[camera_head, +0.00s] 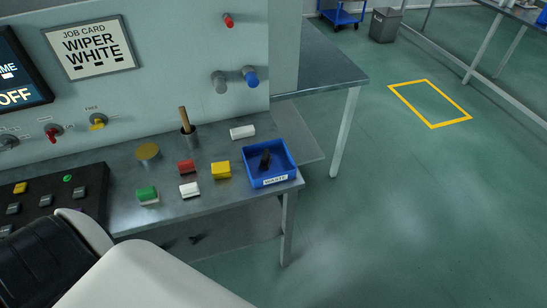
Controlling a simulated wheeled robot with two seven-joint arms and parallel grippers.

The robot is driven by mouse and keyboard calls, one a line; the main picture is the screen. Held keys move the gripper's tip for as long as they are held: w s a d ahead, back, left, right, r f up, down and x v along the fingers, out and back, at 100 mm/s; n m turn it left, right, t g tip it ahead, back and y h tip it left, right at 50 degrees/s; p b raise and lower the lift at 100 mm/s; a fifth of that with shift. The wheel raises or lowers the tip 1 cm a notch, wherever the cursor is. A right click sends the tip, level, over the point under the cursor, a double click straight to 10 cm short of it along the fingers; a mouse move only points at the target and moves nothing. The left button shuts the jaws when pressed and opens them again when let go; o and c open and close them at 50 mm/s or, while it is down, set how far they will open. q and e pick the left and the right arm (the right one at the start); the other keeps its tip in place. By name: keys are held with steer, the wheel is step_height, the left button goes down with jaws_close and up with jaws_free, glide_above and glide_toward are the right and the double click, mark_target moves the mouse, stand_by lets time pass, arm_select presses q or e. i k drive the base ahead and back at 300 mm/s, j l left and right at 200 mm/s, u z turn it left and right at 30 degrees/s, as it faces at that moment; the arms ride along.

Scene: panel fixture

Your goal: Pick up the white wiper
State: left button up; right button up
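A small white wiper (189,190) lies on the grey bench, in front of a red wiper (186,167). A yellow wiper (221,170) lies to its right and a green-topped one (147,195) to its left. Another white block (242,132) lies farther back, near the panel; I cannot tell what it is. The job card (92,48) on the panel reads "WIPER WHITE". White and black links of my own arm fill the lower left of the view. Neither gripper shows.
A blue waste bin (287,178) with a dark object in it stands at the bench's right end. A cup with a stick (189,138) and a round brass-coloured piece (148,153) stand behind the wipers. A black button console (90,190) is at left.

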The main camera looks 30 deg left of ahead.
mark_target(190, 190)
steer(key=u, duration=2.05)
